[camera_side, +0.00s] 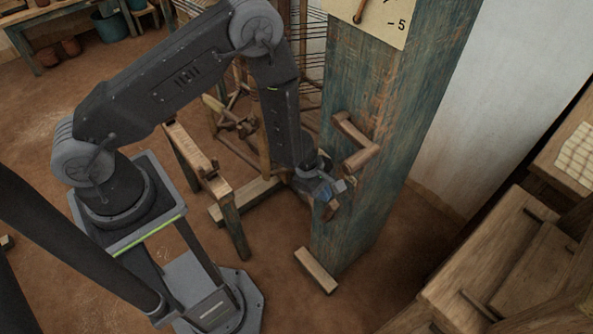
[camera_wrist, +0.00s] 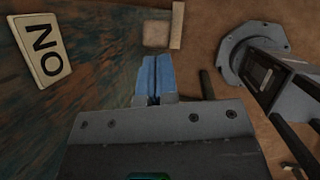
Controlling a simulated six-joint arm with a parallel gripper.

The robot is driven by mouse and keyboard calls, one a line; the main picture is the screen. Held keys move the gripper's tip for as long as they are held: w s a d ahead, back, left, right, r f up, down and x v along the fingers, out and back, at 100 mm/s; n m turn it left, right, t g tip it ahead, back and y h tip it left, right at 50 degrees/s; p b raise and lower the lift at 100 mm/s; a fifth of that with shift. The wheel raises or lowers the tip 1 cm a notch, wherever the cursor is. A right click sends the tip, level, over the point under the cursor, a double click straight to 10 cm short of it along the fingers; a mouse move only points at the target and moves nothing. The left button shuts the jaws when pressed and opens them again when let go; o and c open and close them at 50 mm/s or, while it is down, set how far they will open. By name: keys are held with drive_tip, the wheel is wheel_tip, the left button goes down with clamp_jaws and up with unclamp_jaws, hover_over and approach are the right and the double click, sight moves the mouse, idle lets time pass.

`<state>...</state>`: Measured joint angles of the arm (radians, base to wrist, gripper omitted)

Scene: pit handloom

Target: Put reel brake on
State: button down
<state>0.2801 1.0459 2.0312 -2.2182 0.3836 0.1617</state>
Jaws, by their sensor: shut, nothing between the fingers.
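My gripper (camera_side: 326,190) is shut and empty, low beside the blue-green wooden post (camera_side: 385,110). Its blue fingers (camera_wrist: 155,78) lie together in the wrist view. A cream plate with dark letters, reading ON when turned over (camera_wrist: 42,48), is on the worn post face at the left of the wrist view. A bent wooden handle (camera_side: 358,143) sticks out of the post above my gripper. A small wooden piece (camera_side: 330,209) shows just below the fingers; I cannot tell whether they touch. I cannot tell which part is the reel brake.
A wooden block (camera_side: 316,270) lies at the post's foot. A narrow wooden stand (camera_side: 214,180) and a reel frame with threads (camera_side: 270,150) are left of and behind my gripper. A dial plate (camera_side: 385,18) is high on the post. Wooden loom beams (camera_side: 490,265) fill the right.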

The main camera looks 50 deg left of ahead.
drive_tip(key=shift+d+f, duration=0.1)
drive_tip(key=shift+d, duration=0.8)
drive_tip(key=shift+d, duration=0.1)
drive_tip(key=a+f+v, duration=0.1)
drive_tip(key=a+v, duration=0.1)
drive_tip(key=v, duration=1.1)
drive_tip(key=shift+s, duration=0.25)
drive_tip(key=shift+a, duration=0.15)
